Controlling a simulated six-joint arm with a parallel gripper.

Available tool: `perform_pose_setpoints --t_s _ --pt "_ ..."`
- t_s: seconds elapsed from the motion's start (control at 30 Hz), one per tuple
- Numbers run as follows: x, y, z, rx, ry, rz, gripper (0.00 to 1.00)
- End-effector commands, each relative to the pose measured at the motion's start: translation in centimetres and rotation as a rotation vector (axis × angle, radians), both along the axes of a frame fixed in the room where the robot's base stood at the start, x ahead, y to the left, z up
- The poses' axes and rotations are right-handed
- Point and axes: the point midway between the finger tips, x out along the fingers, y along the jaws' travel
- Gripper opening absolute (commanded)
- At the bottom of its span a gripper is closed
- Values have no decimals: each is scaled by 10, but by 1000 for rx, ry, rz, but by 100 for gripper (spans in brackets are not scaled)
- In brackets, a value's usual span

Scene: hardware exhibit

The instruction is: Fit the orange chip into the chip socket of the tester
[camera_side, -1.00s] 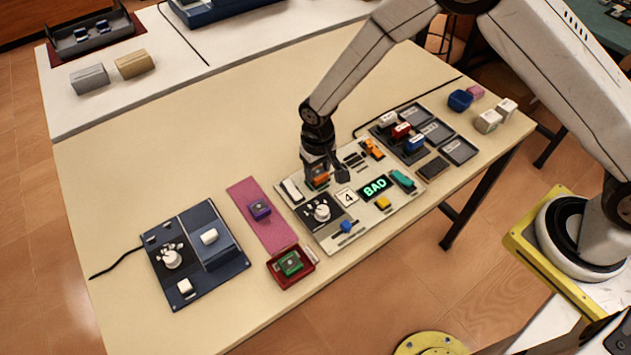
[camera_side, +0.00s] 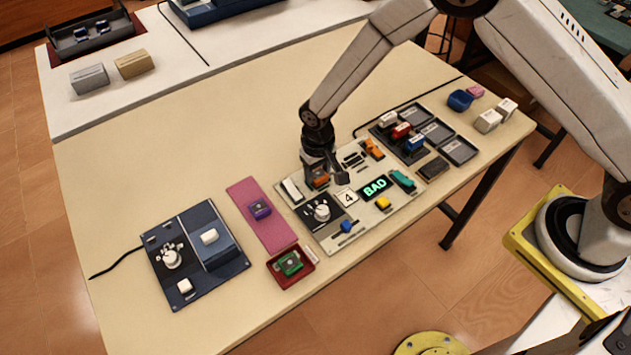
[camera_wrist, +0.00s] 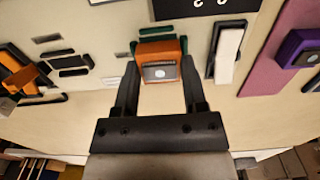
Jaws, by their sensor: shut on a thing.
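The orange chip (camera_wrist: 159,65) is between the two fingers of my gripper (camera_wrist: 157,85) in the wrist view. In the side view the chip (camera_side: 321,182) is partly hidden by my gripper (camera_side: 323,178). A green-edged slot (camera_wrist: 157,33) shows just beyond the chip in the wrist view; I cannot tell whether the chip is in it.
A white switch (camera_side: 291,190) stands close beside the chip. An orange lever part (camera_side: 373,148) is farther along the tester. A pink mat (camera_side: 262,222) with a purple chip, a red tray (camera_side: 291,281) with a green chip and grey trays (camera_side: 459,150) lie around it.

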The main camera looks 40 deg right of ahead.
Motion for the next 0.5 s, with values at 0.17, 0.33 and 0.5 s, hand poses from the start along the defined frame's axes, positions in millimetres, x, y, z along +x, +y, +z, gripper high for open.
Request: perform_pose_setpoints --t_s 0.17,0.33,0.5 --pt "0 0 -2 0 0 0 12" --pt "0 0 -3 0 0 0 12" --pt "0 0 -4 0 0 0 12"
